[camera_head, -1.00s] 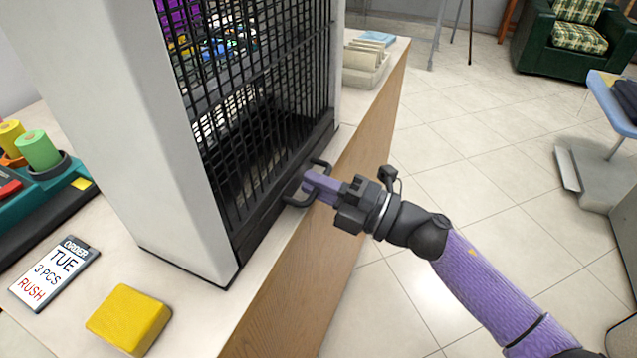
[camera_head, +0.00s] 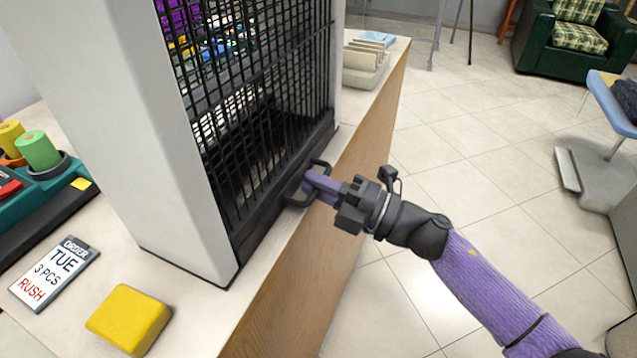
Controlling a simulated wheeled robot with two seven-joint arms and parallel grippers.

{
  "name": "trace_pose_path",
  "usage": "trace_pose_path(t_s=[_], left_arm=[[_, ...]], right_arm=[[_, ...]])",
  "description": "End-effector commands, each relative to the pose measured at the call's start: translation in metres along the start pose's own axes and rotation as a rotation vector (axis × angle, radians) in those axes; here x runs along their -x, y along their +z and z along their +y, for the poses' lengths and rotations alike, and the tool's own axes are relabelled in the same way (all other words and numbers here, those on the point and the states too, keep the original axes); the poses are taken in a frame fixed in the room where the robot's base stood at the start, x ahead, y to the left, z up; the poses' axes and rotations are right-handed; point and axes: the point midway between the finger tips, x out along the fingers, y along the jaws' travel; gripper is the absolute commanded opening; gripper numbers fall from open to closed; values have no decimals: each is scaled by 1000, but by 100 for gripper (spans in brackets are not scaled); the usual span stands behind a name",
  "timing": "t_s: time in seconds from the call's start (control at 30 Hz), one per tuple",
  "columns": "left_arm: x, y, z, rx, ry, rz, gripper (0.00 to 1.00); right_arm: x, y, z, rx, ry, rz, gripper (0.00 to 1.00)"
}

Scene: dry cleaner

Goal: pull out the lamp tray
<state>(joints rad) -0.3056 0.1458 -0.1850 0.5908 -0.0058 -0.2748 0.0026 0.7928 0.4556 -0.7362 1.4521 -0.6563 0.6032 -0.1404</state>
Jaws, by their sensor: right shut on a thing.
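The lamp tray's dark front (camera_head: 262,215) sits at the foot of the tall white cabinet with the black wire grille. A black bar handle (camera_head: 320,163) sticks out from this front. My right gripper (camera_head: 309,186), with purple fingers, is shut on the handle around its middle. The fingers hide part of the handle. The tray front looks flush with the cabinet base. The tray's inside is mostly hidden behind the grille. My left gripper is not in view.
The white cabinet (camera_head: 130,110) stands on a counter with a wooden side (camera_head: 330,270). A yellow block (camera_head: 129,319) and an order card (camera_head: 55,272) lie at the front left. Open tiled floor lies right of the counter.

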Motion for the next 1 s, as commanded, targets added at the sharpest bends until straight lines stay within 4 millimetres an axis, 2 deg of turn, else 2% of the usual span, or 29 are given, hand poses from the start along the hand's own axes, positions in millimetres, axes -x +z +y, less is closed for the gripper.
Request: trace_pose_path(t_s=[0.17, 0.23, 0.5, 0.63, 0.77, 1.0], left_arm=[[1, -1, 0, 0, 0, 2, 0], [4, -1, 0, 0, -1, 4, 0], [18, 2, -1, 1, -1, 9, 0], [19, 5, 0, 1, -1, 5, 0], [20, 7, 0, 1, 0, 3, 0], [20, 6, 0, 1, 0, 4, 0]], right_arm=[[3, 0, -2, -2, -5, -1, 0], [12, 0, 0, -4, -6, -3, 0], [81, 0, 13, -2, -8, -3, 0], [106, 0, 17, -2, -7, -3, 0], [116, 0, 19, -1, -6, -1, 0], [117, 0, 19, -1, -4, 1, 0]])
